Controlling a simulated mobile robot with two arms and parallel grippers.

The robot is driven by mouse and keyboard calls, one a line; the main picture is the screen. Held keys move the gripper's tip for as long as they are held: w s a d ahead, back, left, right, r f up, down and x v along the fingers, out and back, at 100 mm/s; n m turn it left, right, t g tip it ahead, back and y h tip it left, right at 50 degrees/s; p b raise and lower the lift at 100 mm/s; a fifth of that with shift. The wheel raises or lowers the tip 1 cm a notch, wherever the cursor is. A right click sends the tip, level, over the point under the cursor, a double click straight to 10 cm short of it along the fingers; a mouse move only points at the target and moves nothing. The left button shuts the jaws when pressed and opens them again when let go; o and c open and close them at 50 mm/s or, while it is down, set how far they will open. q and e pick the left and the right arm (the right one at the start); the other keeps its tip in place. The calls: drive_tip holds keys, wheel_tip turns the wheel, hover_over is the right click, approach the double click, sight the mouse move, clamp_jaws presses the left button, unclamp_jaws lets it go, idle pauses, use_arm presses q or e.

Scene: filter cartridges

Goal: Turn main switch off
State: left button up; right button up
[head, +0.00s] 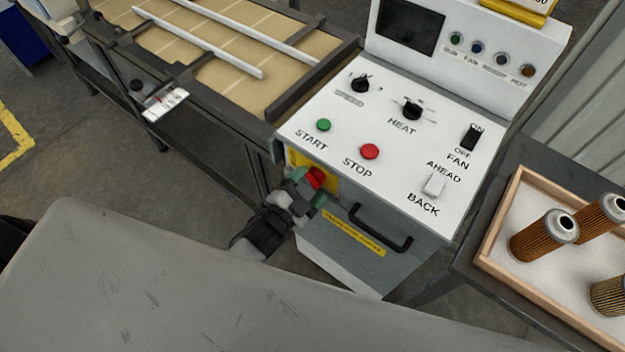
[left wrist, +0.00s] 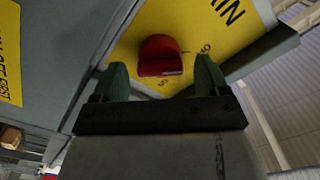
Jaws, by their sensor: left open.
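The main switch is a red rotary knob (head: 316,177) on a yellow plate (head: 331,184) on the front of the control cabinet. It also shows in the left wrist view as a red knob (left wrist: 160,57) on the yellow plate (left wrist: 215,40), with lettering partly cut off. My left gripper (head: 308,187) is at the plate, with its green fingers open. In the left wrist view the fingers (left wrist: 162,76) lie on either side of the knob, with a gap to it on each side. Whether the fingertips reach around the knob is unclear. My right gripper is not in view.
Above the switch, the white panel (head: 390,215) carries START (head: 323,125) and STOP (head: 370,151) buttons, dials and rocker switches. A black handle (head: 380,232) sits right of the switch. A conveyor (head: 225,85) stands behind left; a wooden tray (head: 490,232) with filter cartridges (head: 543,236) stands right.

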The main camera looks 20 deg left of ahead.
use_arm(q)
drive_tip(key=b+v, duration=0.1)
drive_tip(key=v, duration=0.8)
drive_tip(key=shift+s, duration=0.15)
